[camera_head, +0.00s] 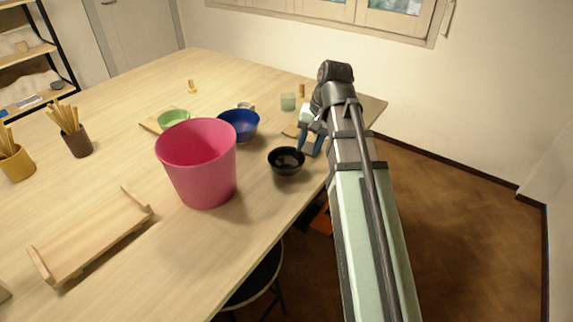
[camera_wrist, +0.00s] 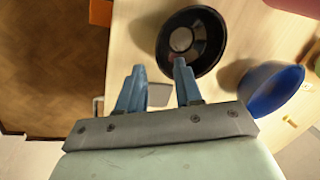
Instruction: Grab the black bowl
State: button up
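The black bowl (camera_head: 286,164) stands upright on the table near its right edge, with its dark hollow inside showing. In the wrist view the black bowl (camera_wrist: 205,35) lies just beyond the fingertips, mostly ahead of the finger on the right of that picture. My gripper (camera_head: 310,146) is beside and slightly behind the bowl, over the table edge. In the wrist view my gripper (camera_wrist: 158,68) has its blue fingers apart with nothing between them. One fingertip overlaps the bowl's rim in that view; I cannot tell whether it touches.
A blue bowl (camera_head: 239,124) and a tall pink bucket (camera_head: 205,172) stand left of the black bowl. A green bowl (camera_head: 173,118), a pale green cup (camera_head: 288,102) and a wooden tray (camera_head: 90,240) are also on the table.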

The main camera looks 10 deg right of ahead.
aim_at(303, 159)
jog(key=shift+x, duration=2.55)
jog(key=shift+r, duration=0.1)
grip_shut()
